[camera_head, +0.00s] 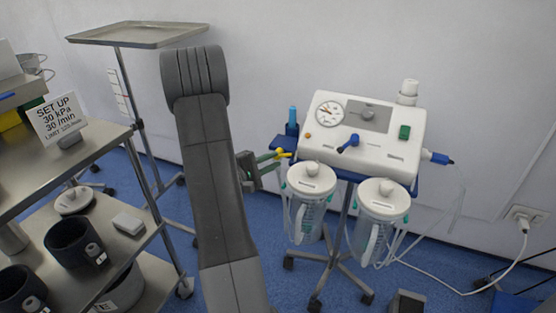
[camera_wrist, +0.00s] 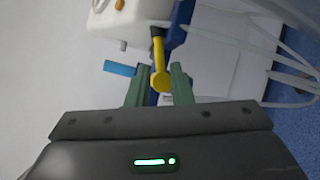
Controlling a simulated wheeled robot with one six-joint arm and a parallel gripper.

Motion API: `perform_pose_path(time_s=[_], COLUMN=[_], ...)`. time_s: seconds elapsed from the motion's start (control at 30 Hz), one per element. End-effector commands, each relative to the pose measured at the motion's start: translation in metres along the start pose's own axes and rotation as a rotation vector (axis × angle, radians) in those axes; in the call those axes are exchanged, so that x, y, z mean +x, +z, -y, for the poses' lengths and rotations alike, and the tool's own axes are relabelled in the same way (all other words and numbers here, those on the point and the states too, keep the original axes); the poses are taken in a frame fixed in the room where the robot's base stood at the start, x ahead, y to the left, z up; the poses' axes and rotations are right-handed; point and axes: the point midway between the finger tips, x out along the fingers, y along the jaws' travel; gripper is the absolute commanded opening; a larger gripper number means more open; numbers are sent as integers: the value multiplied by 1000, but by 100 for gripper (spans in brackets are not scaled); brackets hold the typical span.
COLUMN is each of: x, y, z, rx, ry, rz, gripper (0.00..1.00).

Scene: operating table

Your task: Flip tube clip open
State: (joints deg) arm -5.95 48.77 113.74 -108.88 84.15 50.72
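A small yellow lever-like part (camera_wrist: 160,67) sticks out below the white suction unit (camera_head: 365,130); I take it for the tube clip. It also shows in the head view (camera_head: 283,153), small, at the unit's left side. My gripper (camera_wrist: 158,85) has two green fingers, one on each side of the yellow part's round end in the wrist view. Gaps show between the fingers and the yellow part, so the gripper looks open. In the head view my gripper (camera_head: 276,160) reaches the unit from the left. Whether a finger touches the yellow part cannot be told.
Two lidded clear jars (camera_head: 308,205) (camera_head: 377,220) hang at the front of the suction unit's stand. A blue cylinder (camera_head: 292,122) stands at its left. Tubes and a cable trail right to a wall socket (camera_head: 525,217). A steel trolley (camera_head: 105,140) stands left.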

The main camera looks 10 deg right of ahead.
Motion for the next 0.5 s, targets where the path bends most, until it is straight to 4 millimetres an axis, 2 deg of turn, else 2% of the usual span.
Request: perform_pose_path(time_s=[0.03,0.2,0.5], x=[8,23,28], y=[0,0,0], z=[1,0,0], rx=[1,0,0], ry=[-1,0,0], rz=[4,1,0], gripper=[20,20,20])
